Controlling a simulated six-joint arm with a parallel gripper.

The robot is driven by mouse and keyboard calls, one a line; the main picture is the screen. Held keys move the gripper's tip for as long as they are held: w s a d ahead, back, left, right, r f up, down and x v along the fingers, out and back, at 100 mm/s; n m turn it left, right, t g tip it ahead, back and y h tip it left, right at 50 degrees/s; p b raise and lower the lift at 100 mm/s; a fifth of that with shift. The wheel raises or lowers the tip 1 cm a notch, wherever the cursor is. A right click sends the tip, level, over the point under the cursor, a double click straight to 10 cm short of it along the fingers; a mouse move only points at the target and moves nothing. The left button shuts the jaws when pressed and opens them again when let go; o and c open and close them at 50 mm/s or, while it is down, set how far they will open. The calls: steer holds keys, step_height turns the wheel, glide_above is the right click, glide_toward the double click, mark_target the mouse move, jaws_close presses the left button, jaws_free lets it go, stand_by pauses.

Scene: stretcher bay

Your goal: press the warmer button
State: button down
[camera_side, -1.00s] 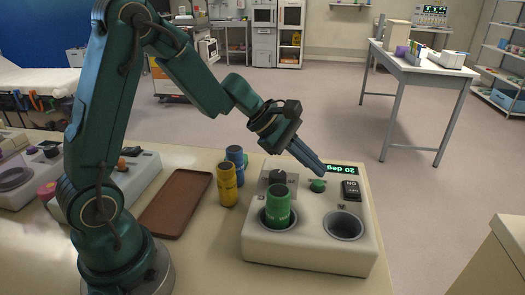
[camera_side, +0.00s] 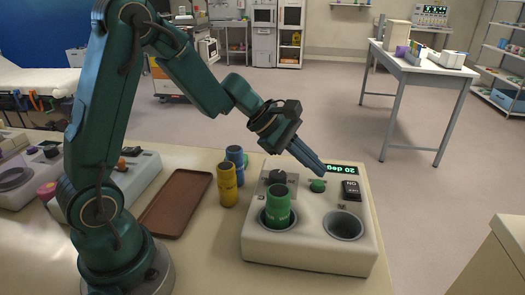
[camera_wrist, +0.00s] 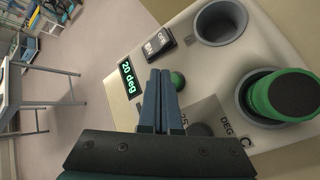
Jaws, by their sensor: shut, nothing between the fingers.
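The warmer (camera_side: 300,252) is a pale box with two wells, standing on the bench. Its round green button (camera_side: 318,186) sits on the top between a dark knob (camera_side: 278,177) and a black ON rocker switch (camera_side: 351,190). In the wrist view the green button (camera_wrist: 178,79) shows just right of the fingertips, partly hidden behind them. My gripper (camera_side: 322,172) is shut and empty, its fingertips above and close to the button; I cannot tell whether they touch it. My gripper also shows in the wrist view (camera_wrist: 160,73).
The display (camera_side: 343,169) reads 20 deg. A yellow tube (camera_side: 227,185) and a blue tube (camera_side: 235,158) stand left of the warmer, near a brown tray (camera_side: 175,203).

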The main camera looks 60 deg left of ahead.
steer(key=shift+f, duration=0.15)
steer(key=shift+f, duration=0.3)
steer(key=shift+f, duration=0.85)
stand_by(1.0)
steer(key=shift+r, duration=1.3)
steer(key=shift+r, duration=2.5)
